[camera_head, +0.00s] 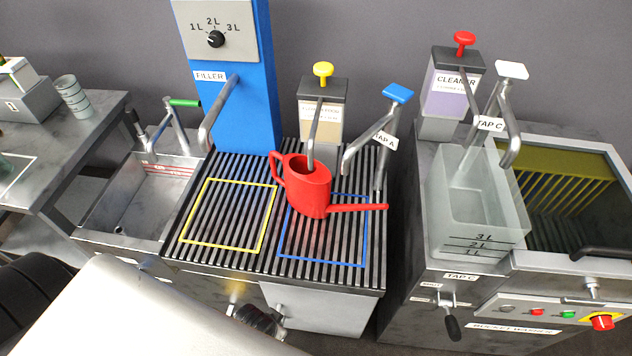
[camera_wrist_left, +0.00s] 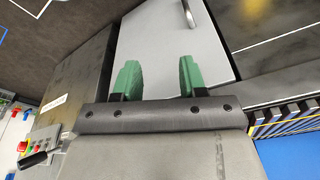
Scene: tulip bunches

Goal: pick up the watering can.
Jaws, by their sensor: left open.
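The red watering can (camera_head: 310,190) stands upright on the slatted grate (camera_head: 222,268), overlapping the blue-outlined square. Its handle is on the left and its spout points right. In the head view I cannot make out my left gripper's fingers. My right gripper is not in view.
The blue filler column (camera_head: 238,110) stands behind the grate. The yellow-outlined square (camera_head: 270,222) left of the can is empty. The blue-knobbed Tap A (camera_head: 375,130) rises close behind the can. A sink (camera_head: 140,200) is on the left; a clear container (camera_head: 475,205) stands on the right.

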